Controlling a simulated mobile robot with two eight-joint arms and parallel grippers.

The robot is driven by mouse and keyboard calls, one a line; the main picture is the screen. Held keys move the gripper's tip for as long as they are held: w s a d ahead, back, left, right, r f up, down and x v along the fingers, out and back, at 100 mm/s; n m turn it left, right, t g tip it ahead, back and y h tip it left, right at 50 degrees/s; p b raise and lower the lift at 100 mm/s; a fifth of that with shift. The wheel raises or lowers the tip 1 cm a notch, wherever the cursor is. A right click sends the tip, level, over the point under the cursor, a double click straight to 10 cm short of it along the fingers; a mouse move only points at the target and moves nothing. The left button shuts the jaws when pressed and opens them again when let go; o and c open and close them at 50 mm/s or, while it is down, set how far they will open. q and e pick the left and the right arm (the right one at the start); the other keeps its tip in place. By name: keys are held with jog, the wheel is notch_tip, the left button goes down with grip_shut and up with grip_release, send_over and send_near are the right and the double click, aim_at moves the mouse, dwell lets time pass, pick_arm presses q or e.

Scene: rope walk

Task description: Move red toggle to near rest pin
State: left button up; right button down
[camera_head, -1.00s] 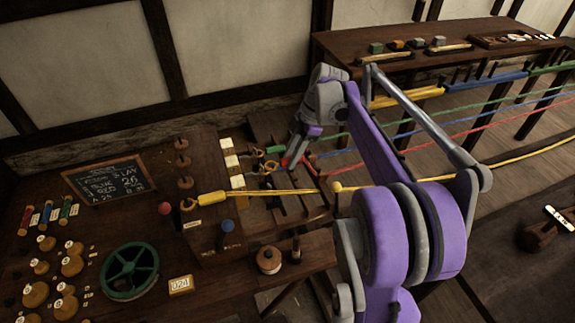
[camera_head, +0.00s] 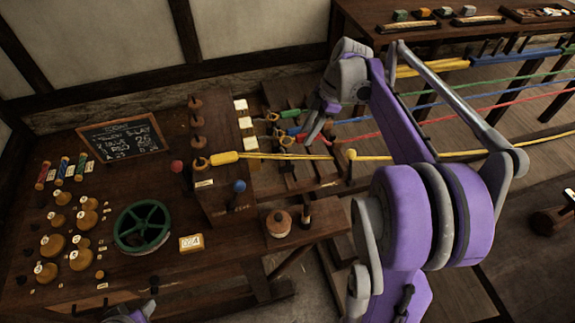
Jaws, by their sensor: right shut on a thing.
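My right gripper (camera_head: 315,132) is shut at the red rope's left end, above the slatted wooden stand. A small red piece, which looks like the red toggle (camera_head: 301,137), shows at its fingertips; the fingers hide most of it. The red rope (camera_head: 450,125) runs off to the right. Short wooden pegs with rings stand just left of the fingers, one ring (camera_head: 287,140) closest; I cannot tell which is the near rest pin. Part of my left arm's end (camera_head: 135,314) shows at the bottom edge, cut off, with its jaws unclear.
The yellow toggle (camera_head: 225,157) sits on the wooden block, its rope passing a yellow-knobbed post (camera_head: 351,155). Blue (camera_head: 293,130) and green (camera_head: 289,114) toggles lie close behind the red one. A green wheel (camera_head: 142,226) and several weights stand on the bench at left.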

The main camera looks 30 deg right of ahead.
pick_arm(q)
jog(key=shift+s+f+b, duration=0.2)
jog(key=shift+f+b, duration=0.2)
jog(key=shift+f, duration=0.15)
jog(key=shift+s+f+b, duration=0.2)
jog(key=shift+f+b, duration=0.15)
jog(key=shift+f, duration=0.15)
pick_arm(e)
jog(key=shift+s+a+f, duration=0.25)
jog(key=shift+s+f, duration=0.25)
jog(key=shift+f, duration=0.25)
jog(key=shift+s+a+f, duration=0.2)
jog(key=shift+s+f, duration=0.3)
jog(key=shift+f, duration=0.2)
pick_arm(q)
jog(key=shift+f, duration=0.15)
pick_arm(e)
jog(key=shift+f, duration=0.35)
pick_arm(q)
jog(key=shift+s+f+b, duration=0.3)
jog(key=shift+f+b, duration=0.5)
jog(key=shift+f, duration=0.1)
pick_arm(e)
jog(key=shift+f, duration=1.5)
pick_arm(q)
jog(key=shift+r, duration=0.1)
pick_arm(e)
jog(key=c, duration=0.5)
grip_release()
jog(key=shift+c, duration=0.2)
